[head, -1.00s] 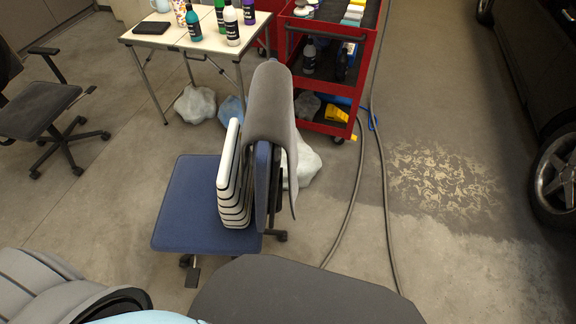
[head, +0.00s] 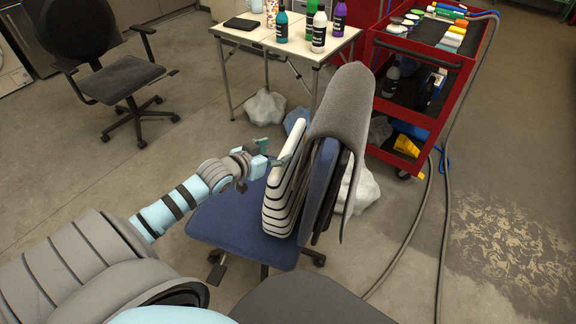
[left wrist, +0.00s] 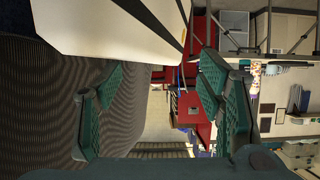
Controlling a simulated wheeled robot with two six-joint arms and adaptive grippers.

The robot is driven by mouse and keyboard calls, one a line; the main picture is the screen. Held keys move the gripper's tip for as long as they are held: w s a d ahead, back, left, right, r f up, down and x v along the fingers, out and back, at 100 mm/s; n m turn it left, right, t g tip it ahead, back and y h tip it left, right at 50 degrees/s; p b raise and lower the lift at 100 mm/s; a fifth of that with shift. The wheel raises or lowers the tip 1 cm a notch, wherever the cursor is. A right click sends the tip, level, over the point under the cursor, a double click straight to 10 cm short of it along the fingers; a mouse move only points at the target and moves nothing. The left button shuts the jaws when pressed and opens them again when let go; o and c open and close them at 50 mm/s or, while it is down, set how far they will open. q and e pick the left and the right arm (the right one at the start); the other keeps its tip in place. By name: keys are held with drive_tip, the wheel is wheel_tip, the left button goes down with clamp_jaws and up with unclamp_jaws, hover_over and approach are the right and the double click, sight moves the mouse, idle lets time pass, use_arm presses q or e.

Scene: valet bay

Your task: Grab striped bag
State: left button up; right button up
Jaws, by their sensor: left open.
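The striped bag (head: 281,205), white with black stripes, stands upright on the seat of a blue chair (head: 222,232), leaning against its backrest. My left gripper (head: 273,157) is at the bag's upper left edge in the head view, open and holding nothing. In the left wrist view the white bag (left wrist: 115,25) with a dark stripe fills the upper middle, close to the open green fingers (left wrist: 155,105). I cannot tell whether a finger touches it. My right gripper is not in view.
A grey cloth (head: 343,105) hangs over the chair's backrest, right beside the bag. Behind are a table with bottles (head: 290,48) and a red cart (head: 408,147). A black office chair (head: 122,80) stands at the back left. Hoses (head: 430,215) run along the floor at right.

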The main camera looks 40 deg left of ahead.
sight(286, 149)
use_arm(q)
drive_tip(key=shift+w+f, duration=0.25)
drive_tip(key=shift+w, duration=0.2)
drive_tip(key=b+x, duration=0.2)
drive_tip(key=x, duration=0.1)
drive_tip(key=b+x, duration=0.1)
drive_tip(key=x, duration=0.1)
drive_tip(key=shift+d, duration=0.4)
drive_tip(key=shift+c, duration=0.9)
clamp_jaws()
drive_tip(key=shift+s, duration=0.1)
drive_tip(key=shift+r, duration=0.25)
